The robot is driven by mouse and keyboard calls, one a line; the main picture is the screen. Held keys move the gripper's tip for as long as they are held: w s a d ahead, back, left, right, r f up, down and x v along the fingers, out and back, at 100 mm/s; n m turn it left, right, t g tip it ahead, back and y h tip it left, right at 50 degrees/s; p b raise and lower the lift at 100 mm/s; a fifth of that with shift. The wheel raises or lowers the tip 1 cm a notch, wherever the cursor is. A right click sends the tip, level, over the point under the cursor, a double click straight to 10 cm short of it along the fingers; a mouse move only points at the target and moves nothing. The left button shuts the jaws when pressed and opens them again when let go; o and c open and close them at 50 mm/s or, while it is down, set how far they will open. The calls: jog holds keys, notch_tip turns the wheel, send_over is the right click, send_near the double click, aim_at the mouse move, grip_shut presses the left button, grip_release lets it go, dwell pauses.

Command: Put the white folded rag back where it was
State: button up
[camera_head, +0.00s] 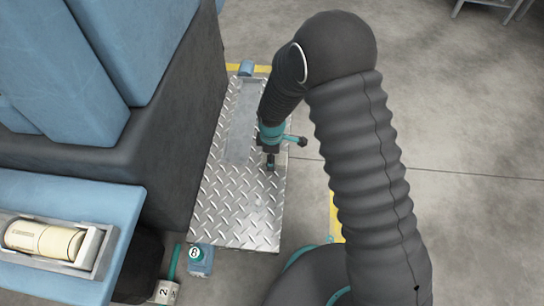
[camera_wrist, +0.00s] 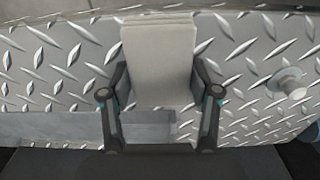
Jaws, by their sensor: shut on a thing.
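A whitish folded rag (camera_wrist: 160,62) with layered edges at its top stands out in the wrist view, between the two fingers of my gripper (camera_wrist: 160,88). My gripper is shut on it. In the head view my gripper (camera_head: 270,163) points down over the right part of a silver diamond-plate surface (camera_head: 232,220). The rag cannot be made out there. The same plate fills the wrist view behind the rag (camera_wrist: 240,55). I cannot tell whether the rag touches the plate.
A smooth grey strip (camera_head: 241,135) lies on the plate left of my gripper. A dark wall with blue panels (camera_head: 130,50) borders the plate's left side. A round metal knob (camera_wrist: 289,83) sits right in the wrist view. Much of the plate's front is bare.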

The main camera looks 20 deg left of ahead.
jog(key=shift+f, duration=0.2)
jog(key=o, duration=1.2)
jog(key=shift+r, duration=0.1)
jog(key=shift+o, duration=0.2)
notch_tip(320, 180, up, 12)
jog(key=p, duration=0.1)
jog(key=shift+r, duration=0.15)
